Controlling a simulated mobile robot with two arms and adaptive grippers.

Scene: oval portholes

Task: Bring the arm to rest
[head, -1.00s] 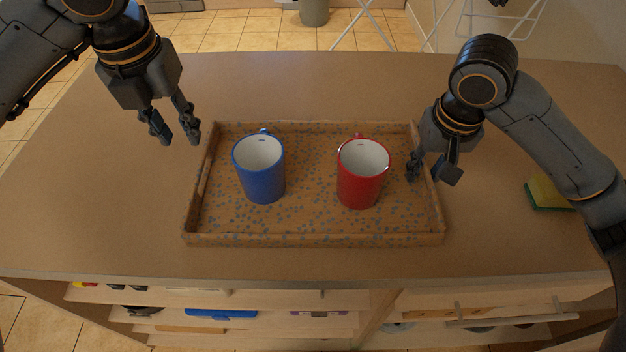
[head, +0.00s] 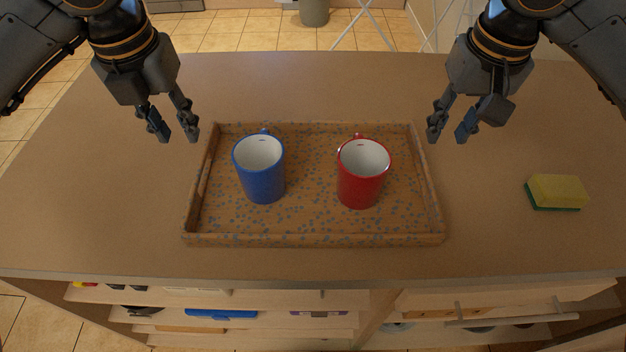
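My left gripper (head: 172,133) is open and empty, above the counter just beyond the tray's back left corner. My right gripper (head: 450,134) is open and empty, above the counter by the tray's back right corner. Both point downward and are apart from the cups. A blue mug (head: 262,182) and a red mug (head: 358,188) stand upright inside the speckled wooden tray (head: 310,240), blue on the left and red on the right. Both mugs have their handles toward the back and look empty.
A yellow and green sponge (head: 558,191) lies on the counter (head: 100,215) at the right. The counter is clear left of the tray and between tray and sponge. Open shelves with several items are below the front edge. A white rack and a grey bin (head: 314,12) stand on the floor behind.

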